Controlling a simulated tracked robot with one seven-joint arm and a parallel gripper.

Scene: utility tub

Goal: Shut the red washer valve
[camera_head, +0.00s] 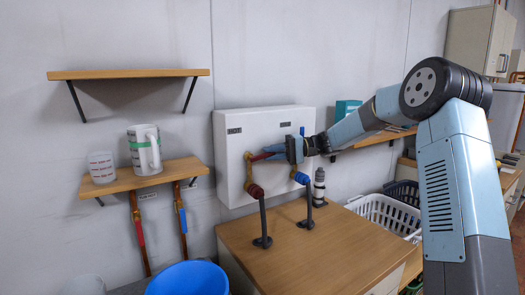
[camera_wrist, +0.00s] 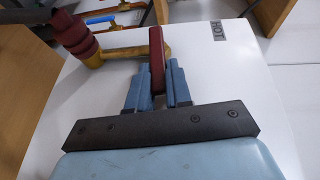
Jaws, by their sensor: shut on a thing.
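The red washer valve has a brass body (camera_head: 249,180) on the white wall box (camera_head: 232,140), under the HOT label. Its red lever (camera_head: 262,156) points sideways to the right from the body in the head view. My gripper (camera_head: 275,151) is at that lever, in front of the box. In the wrist view the lever (camera_wrist: 157,60) runs between the two blue fingers of my gripper (camera_wrist: 152,85), which are shut on it. The brass body also shows in the wrist view (camera_wrist: 122,52), with a red hose fitting (camera_wrist: 76,36) on it. The fingers partly hide the lever.
A second valve with a blue fitting (camera_head: 302,178) is right of the red one. Hoses stand on the wooden counter (camera_head: 285,249) below. Two more pipes with a red lever (camera_head: 141,232) and a blue lever (camera_head: 183,220) hang under the left shelf (camera_head: 125,181). A white basket (camera_head: 385,213) stands right.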

